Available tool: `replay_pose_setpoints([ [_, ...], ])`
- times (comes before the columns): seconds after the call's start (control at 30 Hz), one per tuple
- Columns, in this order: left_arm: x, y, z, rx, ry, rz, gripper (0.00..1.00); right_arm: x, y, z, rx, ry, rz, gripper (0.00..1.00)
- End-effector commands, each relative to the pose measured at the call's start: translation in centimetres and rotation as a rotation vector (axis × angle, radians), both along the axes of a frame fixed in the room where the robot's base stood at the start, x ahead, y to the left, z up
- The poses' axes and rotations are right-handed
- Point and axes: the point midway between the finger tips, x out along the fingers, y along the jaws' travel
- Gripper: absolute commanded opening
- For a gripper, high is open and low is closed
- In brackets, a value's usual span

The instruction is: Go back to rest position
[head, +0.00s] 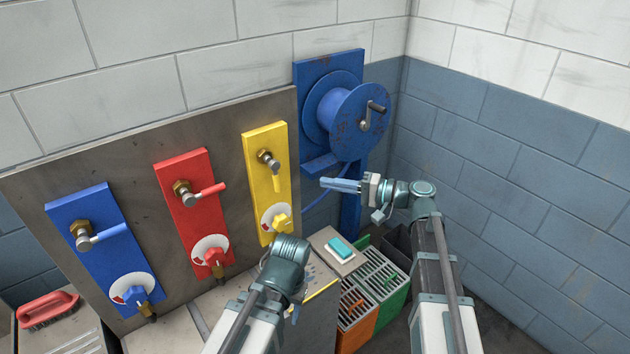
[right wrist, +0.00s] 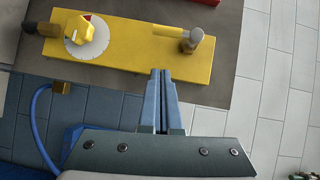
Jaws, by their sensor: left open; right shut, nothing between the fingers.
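My right gripper (head: 340,184) points left in the head view, to the right of the yellow valve panel (head: 265,150) and below the hose reel. Its fingers are shut and empty. In the right wrist view its closed fingertips (right wrist: 162,72) appear at the lower edge of the yellow panel (right wrist: 130,57), and I cannot tell the gap. My left gripper (head: 292,300) is low in the head view, in front of the panels. It is open, with its fingers mostly hidden behind my wrist. I see nothing held in it.
A blue hose reel (head: 340,115) hangs in the corner. Red (head: 190,210) and blue (head: 100,260) valve panels stand left of the yellow one. Below are a teal sponge (head: 341,248), orange (head: 355,318) and green (head: 393,308) bins, and a red brush (head: 47,309). The right wall side is clear.

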Motion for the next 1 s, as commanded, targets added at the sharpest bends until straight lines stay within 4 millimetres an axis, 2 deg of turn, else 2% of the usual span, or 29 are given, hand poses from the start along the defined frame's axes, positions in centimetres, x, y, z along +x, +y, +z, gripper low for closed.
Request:
replay_pose_setpoints([
  [0.1, 0.0, 0.0, 0.1, 0.0, 0.0, 0.0, 0.5, -0.6, -1.7, 0.1, 0.0, 0.0, -0.002, 0.0],
  [0.3, 0.0, 0.0, 0.1, 0.0, 0.0, 0.0, 0.5, -1.2, -3.1, 0.1, 0.0, 0.0, 0.0, 0.0],
  [0.57, 0.0, 0.0, 0.1, 0.0, 0.0, 0.0, 0.5, -1.2, -3.3, 0.1, 0.0, 0.0, 0.001, 0.0],
  [0.67, 0.0, 0.0, 0.1, 0.0, 0.0, 0.0, 0.5, -1.6, -2.8, -0.3, -0.017, 0.005, 0.011, 0.0],
  [0.77, 0.0, 0.0, 0.1, 0.0, 0.0, 0.0, 0.5, -3.1, -0.6, -2.2, -0.103, 0.029, 0.055, 0.0],
  [0.9, 0.0, 0.0, 0.1, 0.0, 0.0, 0.0, 0.5, -7.9, 3.9, -8.0, -0.371, 0.091, 0.181, 0.0],
  [1.0, 0.0, 0.0, 0.1, 0.0, 0.0, 0.0, 0.5, -12.0, 5.6, -12.4, -0.605, 0.128, 0.277, 0.0],
])
